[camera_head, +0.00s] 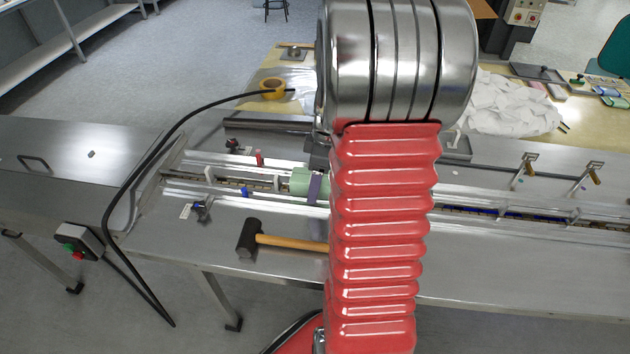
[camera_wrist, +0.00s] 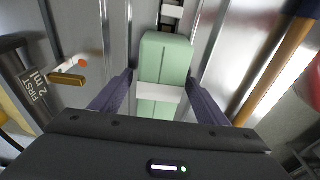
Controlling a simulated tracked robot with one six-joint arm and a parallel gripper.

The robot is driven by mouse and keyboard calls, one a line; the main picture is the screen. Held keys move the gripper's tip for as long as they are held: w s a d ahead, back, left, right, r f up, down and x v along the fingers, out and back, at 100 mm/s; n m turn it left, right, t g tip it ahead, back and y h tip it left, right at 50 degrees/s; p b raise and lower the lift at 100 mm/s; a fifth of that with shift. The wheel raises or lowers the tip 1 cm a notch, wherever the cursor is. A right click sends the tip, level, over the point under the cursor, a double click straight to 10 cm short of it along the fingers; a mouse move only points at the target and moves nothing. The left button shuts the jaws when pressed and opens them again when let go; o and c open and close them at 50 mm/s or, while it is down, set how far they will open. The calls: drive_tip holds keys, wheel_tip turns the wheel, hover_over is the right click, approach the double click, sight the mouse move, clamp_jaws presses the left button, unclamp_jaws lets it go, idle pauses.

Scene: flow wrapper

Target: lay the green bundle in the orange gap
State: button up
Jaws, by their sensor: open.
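The green bundle (camera_wrist: 165,60) is a pale green block with a white band around it. It lies in the narrow metal channel, lengthwise, in the wrist view. Its left end also shows in the head view (camera_head: 300,181), just left of my red arm. My gripper (camera_wrist: 160,78) is open, with one purple finger on each side of the bundle. I cannot tell whether either finger touches it. One purple finger (camera_head: 315,188) shows in the head view. I cannot make out an orange gap; my arm hides part of the channel.
A mallet (camera_head: 285,241) with a wooden handle lies in front of the channel. A black cable (camera_head: 158,158) arches across the left side.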

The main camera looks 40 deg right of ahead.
wheel_tip(320, 180, up, 13)
drive_tip(key=s+d, duration=0.1)
drive_tip(key=shift+s+d+r, duration=0.15)
drive_tip(key=shift+s+r, duration=0.05)
drive_tip(key=shift+s, duration=0.1)
idle(0.8)
drive_tip(key=s+a+r+m+t, duration=0.1)
drive_tip(key=s+a+m, duration=0.1)
drive_tip(key=a, duration=0.7)
drive_tip(key=s+a+r+m+t, duration=0.1)
drive_tip(key=s+a+r+m, duration=0.1)
drive_tip(key=a, duration=0.8)
drive_tip(key=s+a+r+m+t+h, duration=0.1)
drive_tip(key=s+a+m+t, duration=0.1)
drive_tip(key=a, duration=0.8)
drive_tip(key=s+m, duration=0.1)
drive_tip(key=s, duration=0.1)
drive_tip(key=shift+s+r+m, duration=0.15)
drive_tip(key=shift+s+m, duration=0.15)
